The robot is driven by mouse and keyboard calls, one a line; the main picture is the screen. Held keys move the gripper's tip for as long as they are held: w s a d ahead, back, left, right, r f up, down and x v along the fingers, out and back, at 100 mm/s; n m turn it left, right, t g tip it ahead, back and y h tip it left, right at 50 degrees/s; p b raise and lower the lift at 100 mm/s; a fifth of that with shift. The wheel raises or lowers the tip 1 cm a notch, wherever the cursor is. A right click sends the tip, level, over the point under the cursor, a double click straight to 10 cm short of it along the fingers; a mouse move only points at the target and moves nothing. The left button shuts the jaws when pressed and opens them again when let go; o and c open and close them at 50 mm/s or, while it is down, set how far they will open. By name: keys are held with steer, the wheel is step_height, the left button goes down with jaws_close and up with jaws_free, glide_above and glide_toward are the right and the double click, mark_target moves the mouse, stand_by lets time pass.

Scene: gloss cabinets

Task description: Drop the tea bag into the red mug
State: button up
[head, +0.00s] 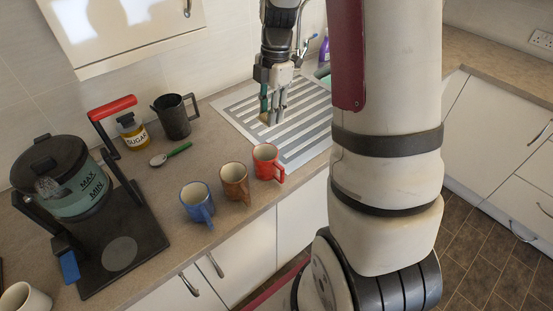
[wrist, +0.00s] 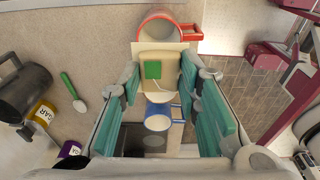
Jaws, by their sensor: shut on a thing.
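The red mug (head: 266,161) stands upright near the counter's front edge, rightmost of a row of mugs in the head view. My gripper (head: 271,112) is above the striped drainer, behind the red mug in that view. It points down. In the wrist view its teal fingers (wrist: 160,78) are shut on the tea bag (wrist: 174,58), a cream square with a green tag. The tea bag partly covers the red mug (wrist: 187,28) there. In the head view the tea bag (head: 264,119) shows only as a small tan patch at the fingertips.
A brown mug (head: 234,182) and a blue mug (head: 197,204) stand left of the red one. A spoon (head: 171,154), sugar jar (head: 132,132), dark tankard (head: 176,117) and coffee maker (head: 66,183) are further left. The striped drainer (head: 303,133) is clear.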

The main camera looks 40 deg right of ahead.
step_height(320, 180, down, 4)
steer(key=shift+w+f+b, duration=0.1)
steer(key=shift+w+b, duration=0.05)
steer(key=shift+b, duration=0.95)
steer(key=shift+f+b, duration=0.4)
steer(key=shift+f, duration=0.45)
steer(key=o, duration=0.7)
steer(key=shift+o, duration=0.2)
steer(key=r, duration=0.3)
steer(key=d+r, duration=0.1)
steer(key=r, duration=0.7)
steer(key=shift+d+r, duration=0.15)
steer(key=shift+d, duration=0.1)
steer(key=shift+r, duration=0.35)
